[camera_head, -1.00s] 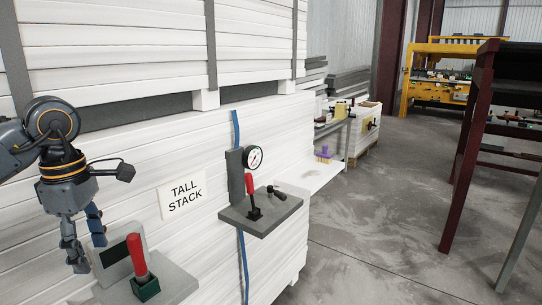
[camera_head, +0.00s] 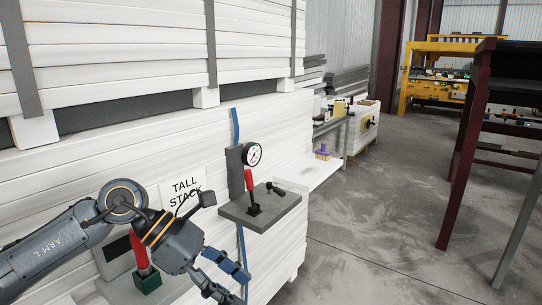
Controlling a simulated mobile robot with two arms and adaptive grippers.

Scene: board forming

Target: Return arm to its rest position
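My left arm comes in from the lower left, with its gripper (camera_head: 228,282) low in front of the white board stack (camera_head: 275,130). The fingers point down and to the right. They are apart from each other with nothing seen between them. A red-handled lever in a green base (camera_head: 147,281) stands on a grey shelf behind my arm, partly hidden by it. A second red lever (camera_head: 250,188) stands on the grey bracket (camera_head: 262,214) below a round gauge (camera_head: 252,154). My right gripper is not in view.
The "TALL STACK" sign (camera_head: 186,190) is partly covered by my arm. A side bench (camera_head: 345,125) with tools stands beyond the stack. A dark red steel frame (camera_head: 465,150) stands at the right, and a yellow machine (camera_head: 435,75) behind. The concrete floor (camera_head: 370,220) between is clear.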

